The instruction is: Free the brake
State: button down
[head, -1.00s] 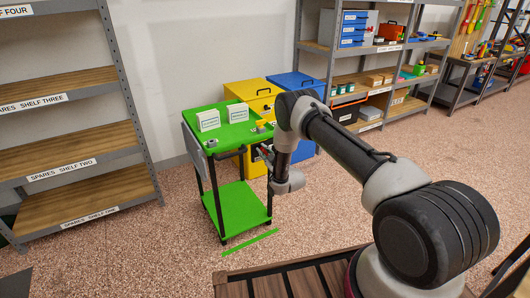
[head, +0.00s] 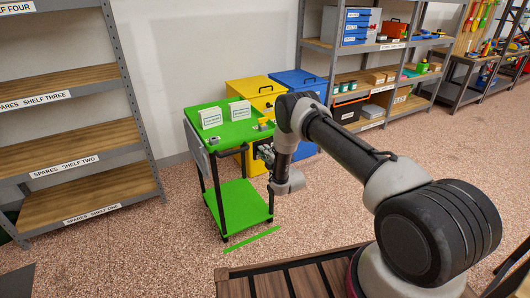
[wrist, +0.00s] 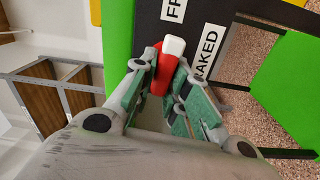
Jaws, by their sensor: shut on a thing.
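The brake lever (wrist: 163,72) is red with a white end (wrist: 174,47) and sits on a dark panel (wrist: 205,12) of the green cart (head: 240,205). The white end lies between a label starting "FR" (wrist: 173,10) and a label ending "RAKED" (wrist: 207,52). My gripper (wrist: 160,85), with green-grey finger pads, is shut on the red part of the lever. In the head view my gripper (head: 265,154) is at the cart's right side, below its top; the lever is hidden there.
The cart top carries two white cards (head: 211,118) and small items. A yellow cabinet (head: 255,95) and a blue cabinet (head: 298,83) stand close behind. A green line (head: 252,240) marks the floor in front. Shelving (head: 75,150) stands left; floor between is clear.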

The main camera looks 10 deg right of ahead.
jog(key=shift+f+n, duration=0.1)
jog(key=shift+n, duration=0.5)
jog(key=c, duration=1.4)
grip_release()
jog(key=shift+c, duration=0.2)
jog(key=v, duration=1.2)
